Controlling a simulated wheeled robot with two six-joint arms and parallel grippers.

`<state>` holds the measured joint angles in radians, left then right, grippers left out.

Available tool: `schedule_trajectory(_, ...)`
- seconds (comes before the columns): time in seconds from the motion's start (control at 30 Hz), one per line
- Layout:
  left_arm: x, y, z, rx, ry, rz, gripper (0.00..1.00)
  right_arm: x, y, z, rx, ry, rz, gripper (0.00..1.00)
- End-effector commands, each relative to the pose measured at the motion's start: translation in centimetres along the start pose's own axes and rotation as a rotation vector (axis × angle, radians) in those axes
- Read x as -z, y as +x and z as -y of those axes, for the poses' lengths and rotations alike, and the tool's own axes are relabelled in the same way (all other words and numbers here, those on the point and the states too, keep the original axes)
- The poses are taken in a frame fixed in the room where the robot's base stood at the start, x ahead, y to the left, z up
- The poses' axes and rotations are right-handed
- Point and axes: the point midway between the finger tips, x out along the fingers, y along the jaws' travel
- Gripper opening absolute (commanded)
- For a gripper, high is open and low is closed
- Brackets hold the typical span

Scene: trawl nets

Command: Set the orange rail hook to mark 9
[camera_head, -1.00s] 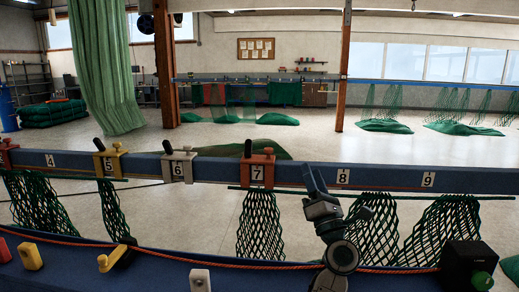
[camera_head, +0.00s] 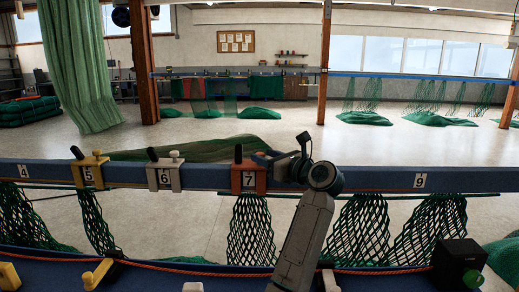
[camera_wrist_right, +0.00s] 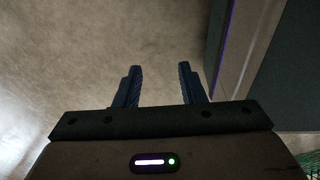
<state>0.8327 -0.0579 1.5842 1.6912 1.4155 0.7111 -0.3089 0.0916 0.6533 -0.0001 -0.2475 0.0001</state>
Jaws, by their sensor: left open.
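The orange rail hook (camera_head: 249,181) sits on the blue rail (camera_head: 380,179) at mark 7, its dark handle upright. A green net hangs below it. Mark 9 (camera_head: 419,181) is a white plate further right on the rail, with no hook on it. My left gripper (camera_head: 268,160) is open, close to the right of the orange hook at the rail's top; its fingers are partly hidden and I cannot tell whether they touch the hook. My arm covers mark 8. In the right wrist view my right gripper (camera_wrist_right: 160,68) is open and empty above a pale floor.
A yellow hook (camera_head: 89,172) at mark 5 and a white hook (camera_head: 165,172) at mark 6 stand left on the rail. A nearer blue beam carries an orange rope (camera_head: 190,272). A black box (camera_head: 459,262) stands front right. The rail from my arm to mark 9 is clear.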

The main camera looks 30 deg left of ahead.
Motion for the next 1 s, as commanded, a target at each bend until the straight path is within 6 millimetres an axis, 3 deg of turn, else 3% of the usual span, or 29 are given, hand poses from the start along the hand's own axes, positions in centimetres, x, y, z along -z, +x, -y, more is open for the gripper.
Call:
schedule_trajectory(0.2, -0.1, 2.6, 0.0, -0.001, 0.001, 0.002, 0.45, 0.1, -1.0, 0.5, 0.006, 0.003, -0.006, 0.36)
schedule_trajectory(0.57, 0.1, 3.1, 0.0, 0.000, 0.001, 0.001, 0.45, 0.3, -1.0, 1.7, 0.019, 0.009, -0.006, 0.36)
schedule_trajectory(0.8, 0.0, 3.1, 0.0, 0.000, 0.000, 0.001, 0.00, 0.3, -1.0, 1.1, 0.012, 0.006, -0.005, 0.36)
schedule_trajectory(1.0, 0.1, 3.1, 0.0, 0.000, 0.000, 0.001, 0.00, 0.3, -0.9, 0.7, 0.008, 0.004, -0.006, 0.36)
